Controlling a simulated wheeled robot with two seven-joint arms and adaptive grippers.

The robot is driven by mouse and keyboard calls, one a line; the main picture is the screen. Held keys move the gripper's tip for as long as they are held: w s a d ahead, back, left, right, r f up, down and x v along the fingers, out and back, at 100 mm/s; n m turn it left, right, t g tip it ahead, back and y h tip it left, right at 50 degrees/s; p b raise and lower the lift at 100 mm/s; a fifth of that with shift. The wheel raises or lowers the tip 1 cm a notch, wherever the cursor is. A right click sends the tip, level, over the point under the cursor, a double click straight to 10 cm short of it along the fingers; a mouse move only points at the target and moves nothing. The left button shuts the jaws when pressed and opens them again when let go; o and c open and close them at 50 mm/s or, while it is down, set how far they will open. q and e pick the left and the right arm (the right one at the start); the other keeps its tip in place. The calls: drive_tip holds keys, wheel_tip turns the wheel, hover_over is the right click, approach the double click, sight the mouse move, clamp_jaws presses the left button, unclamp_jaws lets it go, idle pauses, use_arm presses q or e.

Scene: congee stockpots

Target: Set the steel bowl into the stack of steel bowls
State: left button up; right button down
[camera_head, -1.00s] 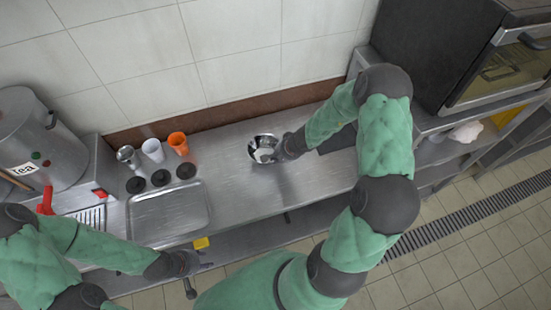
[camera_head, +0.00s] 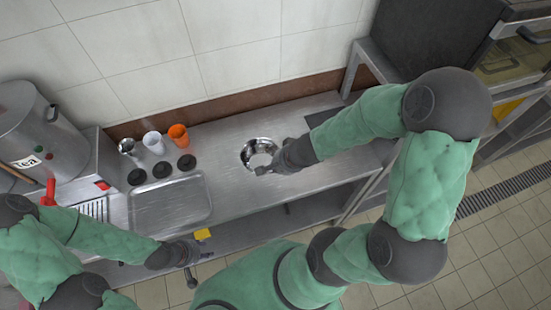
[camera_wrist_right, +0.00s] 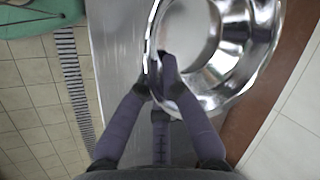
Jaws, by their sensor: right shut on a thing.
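A shiny steel bowl (camera_head: 258,148) is on or just above the counter, right of the tray. It fills the upper right of the right wrist view (camera_wrist_right: 235,75). My right gripper (camera_head: 267,167) is shut on its near rim, with the fingertips (camera_wrist_right: 160,80) at the bowl wall. No separate stack of steel bowls can be made out. I cannot tell whether other bowls sit under this one. My left gripper (camera_head: 198,258) looks open and empty, low by the counter's front edge, away from the bowl.
A steel tray (camera_head: 170,207), dark discs (camera_head: 161,170) and several cups, one orange (camera_head: 178,135), are left of the bowl. A tea urn (camera_head: 37,125) stands far left. A dark mat (camera_head: 325,115) lies behind my right forearm.

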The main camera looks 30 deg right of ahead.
sight(253, 161)
drive_tip(key=shift+s+a+r, duration=0.25)
drive_tip(key=shift+s+a, duration=0.05)
drive_tip(key=shift+s, duration=0.15)
drive_tip(key=shift+w, duration=0.1)
